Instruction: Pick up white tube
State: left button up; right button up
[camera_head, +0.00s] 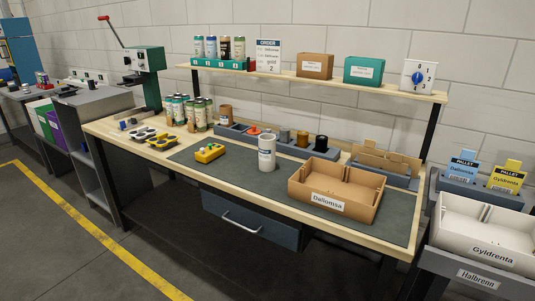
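The white tube (267,155) stands upright on the dark mat (237,172) of the workbench. It has a small dark printed label on its side. A low yellow device (209,153) sits to its left, and an open cardboard box labelled "Dallomsa" (336,199) sits to its right. Neither of my grippers shows in the head view.
Behind the tube is a grey holder row (285,146) with coloured items. Several printed cans (188,112) stand back left near a green press (145,60). A shelf (305,75) overhangs the rear. Bare mat lies in front of the tube.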

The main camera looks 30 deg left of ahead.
aim_at(266, 142)
jog(key=i+j, duration=0.15)
jog(key=i, duration=0.2)
jog(key=i+u, duration=0.95)
jog(key=k, duration=0.05)
